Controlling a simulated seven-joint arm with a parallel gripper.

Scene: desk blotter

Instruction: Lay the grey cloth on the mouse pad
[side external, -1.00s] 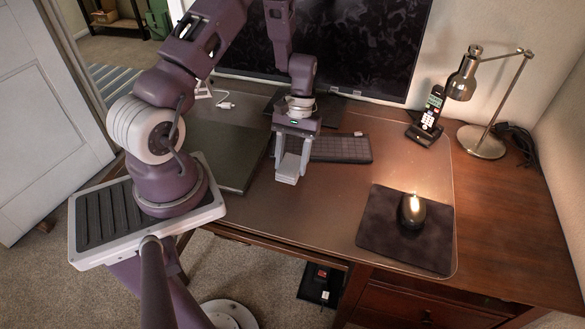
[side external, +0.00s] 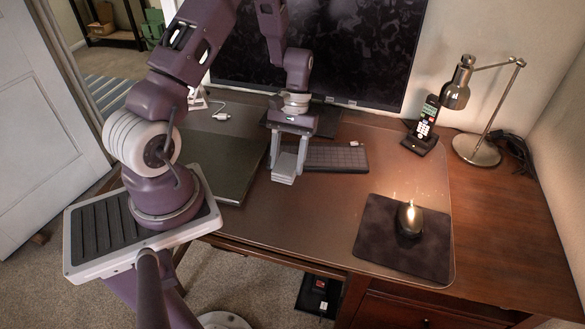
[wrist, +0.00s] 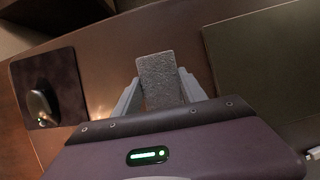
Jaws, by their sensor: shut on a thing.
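The grey cloth (wrist: 160,80) is a small flat rectangle between my gripper's two fingers in the wrist view. In the side view the cloth (side external: 284,170) shows as a light grey piece at the fingertips. My gripper (side external: 286,168) is shut on it, pointing down over the blotter in front of the keyboard. The dark mouse pad (side external: 380,250) lies at the right of the blotter, well to the right of my gripper. It is also in the wrist view (wrist: 65,75), at the left. A black mouse (side external: 410,219) sits on the pad.
A dark closed laptop or folder (side external: 222,160) lies left of my gripper. A keyboard (side external: 335,158) and a monitor (side external: 360,50) stand behind it. A phone (side external: 424,128) and a lamp (side external: 478,148) stand at the back right. The blotter between gripper and pad is clear.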

